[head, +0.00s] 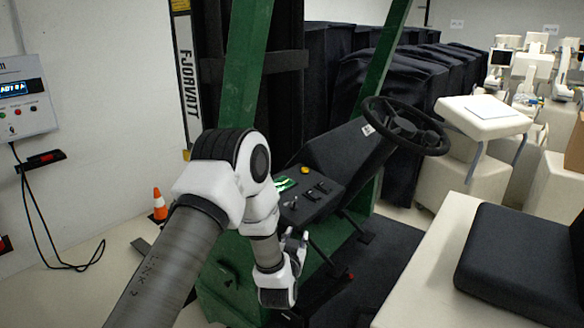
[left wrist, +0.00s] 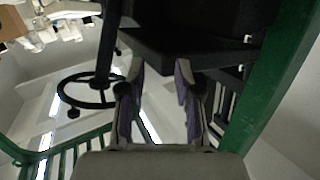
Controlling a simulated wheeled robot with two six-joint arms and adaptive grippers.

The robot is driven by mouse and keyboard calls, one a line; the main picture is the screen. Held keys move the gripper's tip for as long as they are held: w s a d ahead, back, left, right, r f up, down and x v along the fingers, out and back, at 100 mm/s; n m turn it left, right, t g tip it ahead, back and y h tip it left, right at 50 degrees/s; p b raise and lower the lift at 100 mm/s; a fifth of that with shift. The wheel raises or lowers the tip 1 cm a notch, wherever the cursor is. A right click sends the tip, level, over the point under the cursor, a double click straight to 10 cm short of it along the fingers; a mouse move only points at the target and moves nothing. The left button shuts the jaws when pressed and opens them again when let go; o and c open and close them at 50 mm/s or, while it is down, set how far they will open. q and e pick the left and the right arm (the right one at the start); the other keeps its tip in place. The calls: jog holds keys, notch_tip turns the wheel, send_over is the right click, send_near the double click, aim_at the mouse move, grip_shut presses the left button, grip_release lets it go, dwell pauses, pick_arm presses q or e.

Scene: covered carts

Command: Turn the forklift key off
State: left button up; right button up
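The forklift's dark control panel (head: 312,194) sits below the steering wheel (head: 405,126) in the head view. It carries a yellow button (head: 305,170), a green-lit display, black levers and a small silvery piece (head: 291,204) that may be the key; I cannot tell its position. My left gripper (head: 294,243) is just below the panel's near edge, apart from the silvery piece. In the left wrist view its two fingers (left wrist: 160,80) stand apart with nothing between them. The dark underside of the panel (left wrist: 185,48) and the steering wheel (left wrist: 88,88) show beyond. My right gripper is out of view.
Green forklift posts (head: 247,60) rise behind the panel. A black seat (head: 520,255) on a pale base stands at the right. An orange cone (head: 159,204) and a wall charger (head: 27,95) are at the left. Covered carts (head: 420,75) fill the back.

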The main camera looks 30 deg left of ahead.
pick_arm(q)
jog(key=y, duration=0.2)
send_near(295, 201)
jog(key=w+a, duration=0.1)
jog(key=w, duration=0.1)
jog(key=shift+w+a+f+n+t, duration=0.25)
jog(key=shift+a+f+n+t, duration=0.05)
jog(key=shift+a+f+t, duration=0.1)
jog(key=p+x, duration=0.4)
jog(key=x, duration=0.3)
jog(key=shift+w+a+f, duration=0.1)
jog(key=shift+w, duration=0.35)
grip_shut()
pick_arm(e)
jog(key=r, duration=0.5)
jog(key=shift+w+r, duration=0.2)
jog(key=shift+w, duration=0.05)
